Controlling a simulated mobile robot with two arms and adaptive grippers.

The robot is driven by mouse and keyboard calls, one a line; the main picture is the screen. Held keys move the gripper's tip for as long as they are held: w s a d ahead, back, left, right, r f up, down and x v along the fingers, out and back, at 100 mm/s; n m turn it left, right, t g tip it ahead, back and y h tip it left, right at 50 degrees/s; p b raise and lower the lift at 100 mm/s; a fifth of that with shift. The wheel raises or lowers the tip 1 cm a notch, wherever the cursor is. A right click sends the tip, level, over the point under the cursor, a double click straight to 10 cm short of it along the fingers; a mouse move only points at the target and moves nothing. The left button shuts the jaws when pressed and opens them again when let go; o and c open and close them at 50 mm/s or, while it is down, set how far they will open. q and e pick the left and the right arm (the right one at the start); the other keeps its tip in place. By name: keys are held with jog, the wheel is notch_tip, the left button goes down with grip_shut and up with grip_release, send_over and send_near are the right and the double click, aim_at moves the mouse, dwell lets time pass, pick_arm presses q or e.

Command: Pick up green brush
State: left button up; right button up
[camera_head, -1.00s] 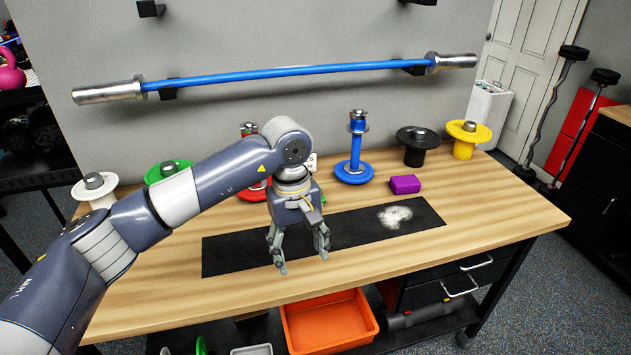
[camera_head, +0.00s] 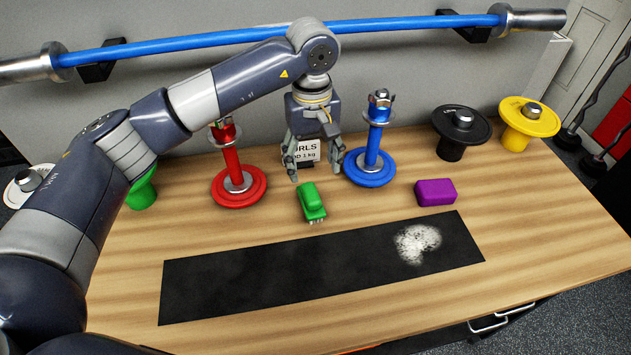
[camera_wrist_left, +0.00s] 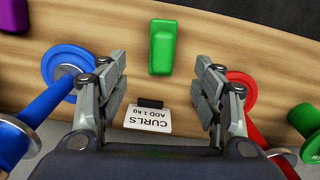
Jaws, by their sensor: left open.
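The green brush (camera_head: 312,202) lies on the wooden table, bristles toward the front, behind the black mat (camera_head: 300,272). In the left wrist view the green brush (camera_wrist_left: 162,47) shows at the top middle, beyond the fingertips and between their lines. My left gripper (camera_head: 316,176) is open and empty, above and behind the brush, near the small sign. In the wrist view its fingers (camera_wrist_left: 168,75) stand wide apart with the sign between them. The right gripper is not in view.
A red stand (camera_head: 238,180) and a blue stand (camera_head: 371,165) flank my left gripper. A white sign (camera_head: 305,152) reads CURLS. A purple block (camera_head: 436,192) lies to the right. White powder (camera_head: 416,243) covers part of the mat. Black (camera_head: 459,130) and yellow (camera_head: 527,122) plate stacks stand at back right.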

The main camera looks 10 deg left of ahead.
aim_at(311, 192)
pick_arm(q)
notch_tip(311, 192, down, 2)
jog(key=shift+f+p, duration=0.2)
jog(key=shift+p, duration=0.2)
notch_tip(311, 192, down, 2)
jog(key=shift+s+f+p, duration=0.1)
jog(key=shift+s+p, duration=0.05)
jog(key=shift+p, duration=0.15)
jog(key=shift+f, duration=0.3)
jog(key=f, duration=0.1)
jog(key=p, duration=0.1)
jog(key=f+p, duration=0.1)
jog(key=shift+w+a+f, duration=0.2)
jog(key=shift+a+f, duration=0.05)
jog(key=shift+f, duration=0.05)
notch_tip(311, 192, down, 2)
jog(key=shift+a+f+p, duration=0.1)
jog(key=shift+f+p, duration=0.05)
jog(key=shift+p, duration=0.3)
jog(key=shift+f, duration=0.3)
jog(key=shift+c, duration=1.1)
jog(key=c, duration=1)
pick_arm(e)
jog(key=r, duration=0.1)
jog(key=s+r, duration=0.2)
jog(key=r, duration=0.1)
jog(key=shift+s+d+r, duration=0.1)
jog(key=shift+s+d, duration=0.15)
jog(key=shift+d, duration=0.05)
